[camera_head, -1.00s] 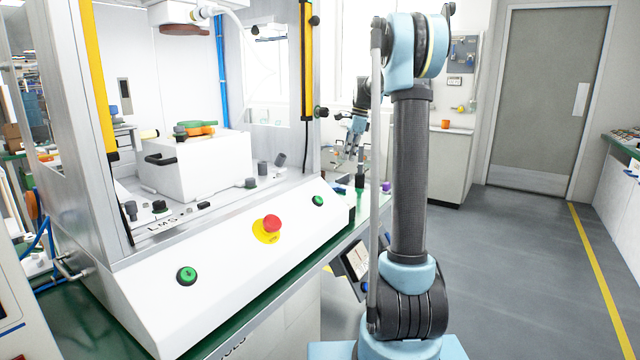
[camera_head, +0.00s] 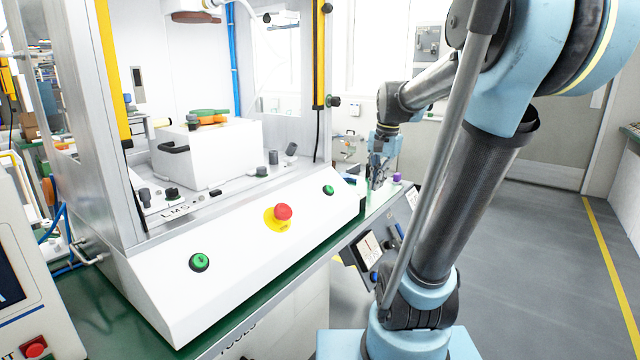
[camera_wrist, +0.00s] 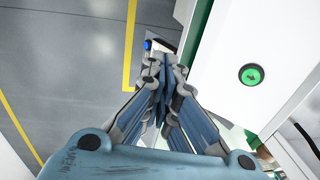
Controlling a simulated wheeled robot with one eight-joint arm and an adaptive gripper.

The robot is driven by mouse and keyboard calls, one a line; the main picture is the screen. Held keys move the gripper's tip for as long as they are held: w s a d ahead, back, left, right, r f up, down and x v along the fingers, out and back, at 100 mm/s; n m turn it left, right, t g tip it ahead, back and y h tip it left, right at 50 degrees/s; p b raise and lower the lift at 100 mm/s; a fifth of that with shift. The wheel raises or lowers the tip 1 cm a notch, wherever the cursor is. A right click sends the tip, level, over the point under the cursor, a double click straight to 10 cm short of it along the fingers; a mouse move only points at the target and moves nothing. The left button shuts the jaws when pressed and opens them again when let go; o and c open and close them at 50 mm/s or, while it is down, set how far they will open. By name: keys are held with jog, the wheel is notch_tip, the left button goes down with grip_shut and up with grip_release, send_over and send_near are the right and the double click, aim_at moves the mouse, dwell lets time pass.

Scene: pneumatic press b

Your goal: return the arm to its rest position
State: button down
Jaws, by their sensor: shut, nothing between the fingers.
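My arm rises at the right of the head view and bends over toward the press. My gripper (camera_head: 377,177) hangs near the right end of the press's green bench, pointing down. In the wrist view my gripper (camera_wrist: 163,70) is shut, its fingers together with nothing between them. The floor and the press's front corner lie below it there.
The white press (camera_head: 250,245) carries a red stop button (camera_head: 283,212) and a green button (camera_head: 199,262) on its sloped front. A green button also shows in the wrist view (camera_wrist: 251,75). A purple item (camera_head: 396,178) stands beside my gripper. Open grey floor (camera_head: 545,260) lies right.

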jog(key=s+d+f+n+t+h, duration=0.1)
jog(key=s+f+n, duration=0.6)
jog(key=s+f, duration=0.9)
jog(key=shift+s+d+n, duration=0.4)
jog(key=shift+s, duration=0.85)
jog(key=shift+a+f, duration=0.1)
jog(key=shift+a, duration=0.05)
